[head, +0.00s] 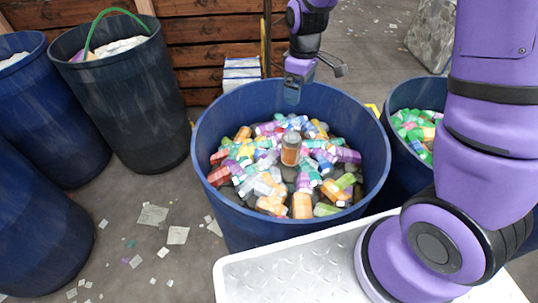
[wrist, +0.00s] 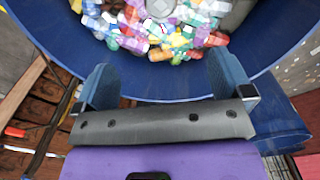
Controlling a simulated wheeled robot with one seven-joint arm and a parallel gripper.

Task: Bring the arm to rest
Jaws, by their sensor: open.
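My gripper (head: 292,90) hangs over the far rim of a large blue bin in the head view. In the wrist view my gripper (wrist: 163,85) shows two blue-grey fingers spread wide apart with nothing between them. The blue bin (head: 235,108) is full of colourful bottles and jars; its wall (wrist: 160,88) also shows below the fingers in the wrist view. An amber jar with a grey lid (head: 290,150) stands upright on the pile, apart from my gripper.
A second blue bin (head: 397,98) with green and pink bottles stands at the right, partly behind my arm. Dark bins (head: 125,100) stand at the left. A white textured platform (head: 300,275) is in front. Paper scraps (head: 152,215) litter the floor. A wooden wall (head: 215,45) is behind.

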